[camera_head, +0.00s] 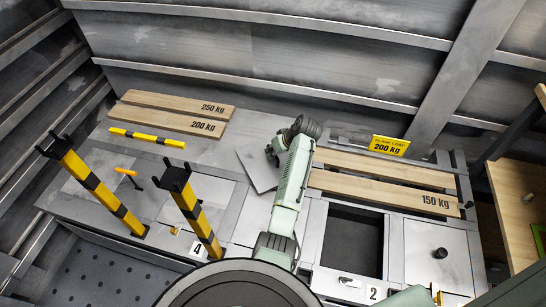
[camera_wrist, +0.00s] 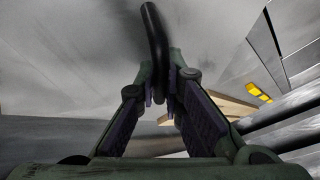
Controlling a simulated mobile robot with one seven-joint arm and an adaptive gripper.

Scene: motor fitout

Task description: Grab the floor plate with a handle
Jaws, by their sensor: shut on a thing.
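The floor plate (camera_head: 260,173) is a grey square panel, seen tilted beside the end of my arm in the head view. In the wrist view its grey surface (camera_wrist: 75,60) appears to fill much of the upper left. A dark curved handle (camera_wrist: 152,28) runs between my fingers there. My gripper (camera_wrist: 164,90) is shut on this handle; it also shows in the head view (camera_head: 272,152). My arm hides part of the plate's right side. Another grey plate with a black knob (camera_head: 440,253) lies at the right of the platform.
A dark square opening (camera_head: 352,241) lies right of my arm. Wooden planks marked 200 kg (camera_head: 168,121) and 150 kg (camera_head: 385,192) lie on the platform. Two yellow-black posts (camera_head: 98,188) (camera_head: 194,212) stand at the left. A wooden bench (camera_head: 516,190) is at the far right.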

